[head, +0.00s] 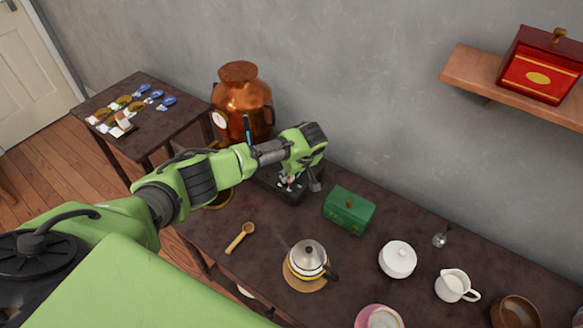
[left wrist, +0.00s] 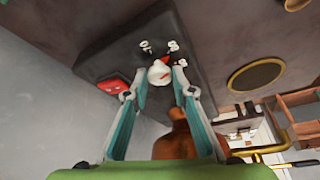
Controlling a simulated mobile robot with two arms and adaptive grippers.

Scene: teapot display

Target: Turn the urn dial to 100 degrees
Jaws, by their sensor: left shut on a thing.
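The urn dial (left wrist: 160,74) is a pale knob with a red mark on a dark control box (left wrist: 92,55). My left gripper (left wrist: 160,82) is shut on the dial, one finger on each side. In the head view my left gripper (head: 289,182) reaches down to the dark box (head: 291,197), and the arm covers part of it. The copper urn (head: 242,98) stands behind my arm at the back left of the table, its lower part partly hidden. My right gripper is not in view.
A red square (left wrist: 113,84) sits on the box beside the dial. A green tin (head: 349,209) stands close to the right of the box.

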